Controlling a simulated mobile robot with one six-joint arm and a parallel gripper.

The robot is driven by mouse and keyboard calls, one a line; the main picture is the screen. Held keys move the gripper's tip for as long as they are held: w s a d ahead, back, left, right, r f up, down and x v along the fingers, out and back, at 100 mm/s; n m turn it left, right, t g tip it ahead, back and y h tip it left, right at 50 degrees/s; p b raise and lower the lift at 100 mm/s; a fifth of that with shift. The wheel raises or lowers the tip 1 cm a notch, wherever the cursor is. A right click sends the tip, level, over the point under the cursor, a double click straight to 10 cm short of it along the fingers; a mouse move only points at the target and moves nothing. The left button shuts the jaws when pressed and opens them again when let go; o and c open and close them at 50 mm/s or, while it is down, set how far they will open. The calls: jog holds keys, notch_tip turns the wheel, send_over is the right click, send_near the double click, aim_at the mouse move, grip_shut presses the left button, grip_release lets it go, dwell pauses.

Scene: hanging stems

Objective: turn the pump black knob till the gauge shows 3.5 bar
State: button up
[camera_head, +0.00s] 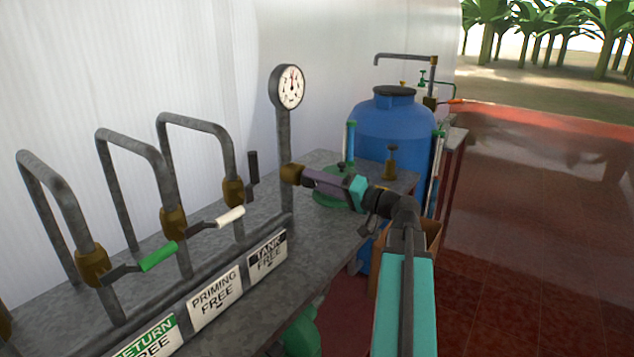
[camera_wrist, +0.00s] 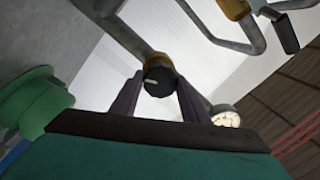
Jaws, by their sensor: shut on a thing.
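The pump's black knob (camera_wrist: 158,82) sits on a brass fitting (camera_head: 291,174) on the grey standpipe, with a pale mark on its face in the wrist view. My gripper (camera_head: 305,177) is shut on the knob; in the wrist view its two fingers (camera_wrist: 160,95) stand on either side of it. In the head view my gripper hides the knob. The round white gauge (camera_head: 290,87) tops the standpipe and its needle points roughly upward; the figures are too small to read. The gauge also shows in the wrist view (camera_wrist: 226,116), where it is too small to read.
Valves with a green handle (camera_head: 158,256), a white handle (camera_head: 230,217) and a black handle (camera_head: 253,168) stand left of the standpipe. Labels hang on the bench (camera_head: 330,215) edge. A blue tank (camera_head: 395,128) stands behind my arm. The red floor (camera_head: 540,220) at right is clear.

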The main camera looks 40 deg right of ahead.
dwell(0.3)
jog(key=o, duration=1.1)
jog(key=shift+c, duration=0.2)
jog(key=shift+s, duration=0.1)
jog(key=b+v, duration=0.1)
jog(key=v, duration=1.2)
jog(key=shift+s, duration=0.35)
jog(key=shift+d+f, duration=0.1)
